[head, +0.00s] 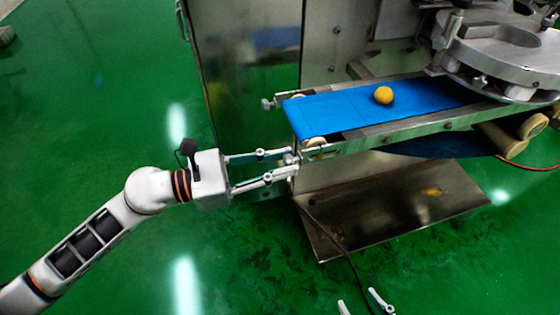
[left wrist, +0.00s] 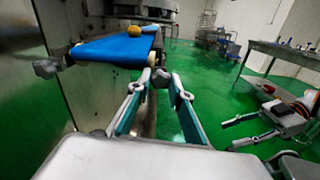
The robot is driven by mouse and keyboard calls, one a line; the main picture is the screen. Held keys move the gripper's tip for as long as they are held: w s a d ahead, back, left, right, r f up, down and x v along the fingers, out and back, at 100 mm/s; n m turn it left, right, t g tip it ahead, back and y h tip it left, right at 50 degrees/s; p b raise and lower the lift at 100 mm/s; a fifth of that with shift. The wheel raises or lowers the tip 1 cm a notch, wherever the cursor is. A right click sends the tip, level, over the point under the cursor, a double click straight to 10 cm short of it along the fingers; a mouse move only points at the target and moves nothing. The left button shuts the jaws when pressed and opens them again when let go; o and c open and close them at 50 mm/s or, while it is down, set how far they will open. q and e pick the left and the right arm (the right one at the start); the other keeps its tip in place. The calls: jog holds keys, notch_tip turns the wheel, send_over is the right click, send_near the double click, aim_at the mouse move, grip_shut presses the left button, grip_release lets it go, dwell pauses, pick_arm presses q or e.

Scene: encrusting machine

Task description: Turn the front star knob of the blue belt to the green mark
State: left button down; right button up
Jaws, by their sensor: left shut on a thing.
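The blue belt (head: 335,108) runs from the machine toward the left, with an orange-yellow ball (head: 383,95) on it. The front star knob (left wrist: 160,77) sits at the belt's near end corner, between my left fingertips in the left wrist view. My left gripper (head: 291,163) is shut on this knob, and the fingers largely hide it in the head view. I cannot make out the green mark in either view. My right gripper (head: 359,301) is at the bottom edge of the head view; it also shows in the left wrist view (left wrist: 229,134), open and empty.
A second knob (head: 268,104) sticks out at the belt's far side. A steel table (left wrist: 285,58) stands to the right in the wrist view.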

pick_arm(q)
jog(key=c, duration=1.8)
grip_release()
jog(key=v, duration=1.2)
